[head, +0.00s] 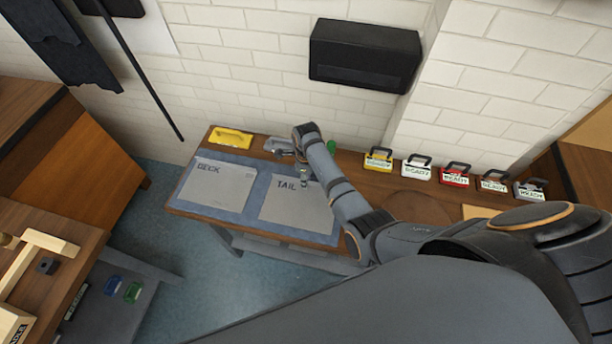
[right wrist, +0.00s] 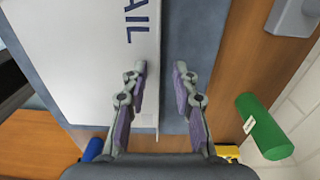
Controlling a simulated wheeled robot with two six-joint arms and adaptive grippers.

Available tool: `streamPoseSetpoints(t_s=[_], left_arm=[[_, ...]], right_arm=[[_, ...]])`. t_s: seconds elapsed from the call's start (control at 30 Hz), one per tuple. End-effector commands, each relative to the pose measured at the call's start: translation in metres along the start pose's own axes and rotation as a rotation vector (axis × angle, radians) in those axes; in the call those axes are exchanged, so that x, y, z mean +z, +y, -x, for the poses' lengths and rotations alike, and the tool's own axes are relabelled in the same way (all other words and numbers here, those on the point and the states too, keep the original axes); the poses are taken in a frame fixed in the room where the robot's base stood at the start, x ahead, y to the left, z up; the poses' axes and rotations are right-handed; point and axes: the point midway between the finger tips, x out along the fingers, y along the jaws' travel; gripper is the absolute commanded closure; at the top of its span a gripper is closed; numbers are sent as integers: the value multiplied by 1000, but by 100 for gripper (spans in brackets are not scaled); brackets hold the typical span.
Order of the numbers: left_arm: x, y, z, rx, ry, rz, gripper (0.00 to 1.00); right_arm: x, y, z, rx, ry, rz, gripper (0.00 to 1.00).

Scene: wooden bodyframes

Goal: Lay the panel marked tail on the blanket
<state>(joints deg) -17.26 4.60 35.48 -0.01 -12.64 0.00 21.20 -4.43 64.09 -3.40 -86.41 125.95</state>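The grey panel marked TAIL (head: 295,212) lies flat on the blue blanket (head: 251,203) on the wooden bench. A similar panel marked DECK (head: 218,187) lies to its left. My right gripper (head: 303,181) is over the TAIL panel's far edge. In the right wrist view, the TAIL panel (right wrist: 95,55) is at left and a strip of blanket (right wrist: 195,45) shows beside it. My left gripper is not in view.
A green cylinder (right wrist: 265,125) is right of the gripper. Several READY-labelled boxes (head: 416,167) line the bench's back by the brick wall. Another wooden bench (head: 45,262) is at left.

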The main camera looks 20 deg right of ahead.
Motion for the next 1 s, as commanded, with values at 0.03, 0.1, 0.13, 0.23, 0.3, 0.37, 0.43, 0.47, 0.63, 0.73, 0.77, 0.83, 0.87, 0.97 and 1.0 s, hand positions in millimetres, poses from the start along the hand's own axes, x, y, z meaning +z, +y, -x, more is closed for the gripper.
streamPoseSetpoints(t_s=[0.03, 0.1, 0.13, 0.23, 0.3, 0.37, 0.43, 0.47, 0.63, 0.73, 0.77, 0.83, 0.87, 0.97, 1.0], left_arm=[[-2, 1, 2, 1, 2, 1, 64], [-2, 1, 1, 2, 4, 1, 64], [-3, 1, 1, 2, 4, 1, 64], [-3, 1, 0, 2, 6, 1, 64], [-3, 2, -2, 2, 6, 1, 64], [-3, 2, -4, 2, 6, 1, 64], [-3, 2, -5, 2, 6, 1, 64], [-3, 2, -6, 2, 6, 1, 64], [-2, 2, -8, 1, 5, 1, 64], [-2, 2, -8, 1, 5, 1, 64], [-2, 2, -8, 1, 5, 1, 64], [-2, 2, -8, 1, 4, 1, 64], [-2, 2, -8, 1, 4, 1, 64], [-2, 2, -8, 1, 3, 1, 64], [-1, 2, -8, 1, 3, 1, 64]], right_arm=[[0, 0, 5, -1, -1, 0, 72], [1, -1, 15, -3, -2, 0, 72], [1, -1, 21, -4, -3, 0, 72], [1, -1, 45, -5, -4, 0, 72], [1, -1, 63, -5, -4, 0, 72], [1, -1, 77, -4, -4, 0, 72], [1, -1, 92, -3, -3, 0, 72], [1, -1, 97, -4, -3, 0, 72], [1, 0, 118, -1, -1, 0, 72], [0, 0, 122, -1, -1, 0, 72], [0, 0, 123, -1, -1, 0, 72], [0, 0, 123, 0, 0, 0, 72], [0, 0, 123, 0, 0, 0, 72], [0, 0, 123, 0, 0, 0, 72], [0, 0, 122, 0, 0, 0, 72]])
